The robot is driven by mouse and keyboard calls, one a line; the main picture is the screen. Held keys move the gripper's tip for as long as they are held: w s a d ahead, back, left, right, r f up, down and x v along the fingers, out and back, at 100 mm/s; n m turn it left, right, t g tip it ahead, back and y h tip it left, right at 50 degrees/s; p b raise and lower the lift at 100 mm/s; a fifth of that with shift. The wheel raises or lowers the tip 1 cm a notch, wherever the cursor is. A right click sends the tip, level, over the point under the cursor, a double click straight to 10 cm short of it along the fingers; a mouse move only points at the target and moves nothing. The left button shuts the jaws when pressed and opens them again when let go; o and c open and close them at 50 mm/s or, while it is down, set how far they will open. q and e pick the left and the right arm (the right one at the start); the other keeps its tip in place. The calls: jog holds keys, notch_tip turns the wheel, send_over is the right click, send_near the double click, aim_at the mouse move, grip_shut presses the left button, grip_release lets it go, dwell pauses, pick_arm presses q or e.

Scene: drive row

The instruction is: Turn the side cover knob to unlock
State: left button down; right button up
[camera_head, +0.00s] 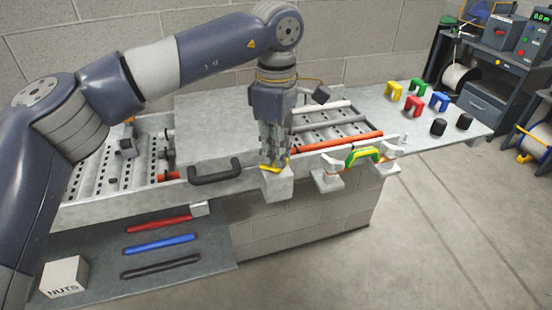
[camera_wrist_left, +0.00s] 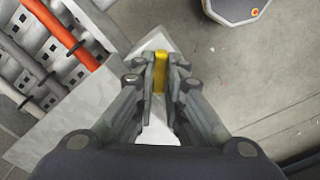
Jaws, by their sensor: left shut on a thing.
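The yellow knob (camera_head: 276,169) is on top of a small light-grey block (camera_head: 278,187) at the front edge of the bench. My left gripper (camera_head: 273,163) points down over the block and is shut on the yellow knob. In the left wrist view the yellow knob (camera_wrist_left: 160,72) shows between the two fingers, which partly hide it. The flat grey cover (camera_head: 225,125), with a black handle (camera_head: 215,172), lies to the left of the block. My right gripper is in neither view.
Right of the block, a green-and-yellow tool (camera_head: 363,155) rests on white holders. Beyond it, coloured clips (camera_head: 414,106) and black cylinders (camera_head: 464,121) stand on a grey shelf. Red, blue and black bars lie on a lower tray (camera_head: 200,275) beside a NUTS box (camera_head: 64,276).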

pick_arm(q)
jog(key=n+b, duration=0.2)
jog(key=n, duration=0.2)
jog(key=shift+r+n+b, duration=0.1)
jog(key=shift+n+b, duration=0.6)
jog(key=shift+n, duration=1.2)
jog(key=c, duration=1.7)
grip_release()
jog(key=shift+o, duration=0.2)
jog(key=shift+d, duration=0.1)
notch_tip(320, 180, up, 12)
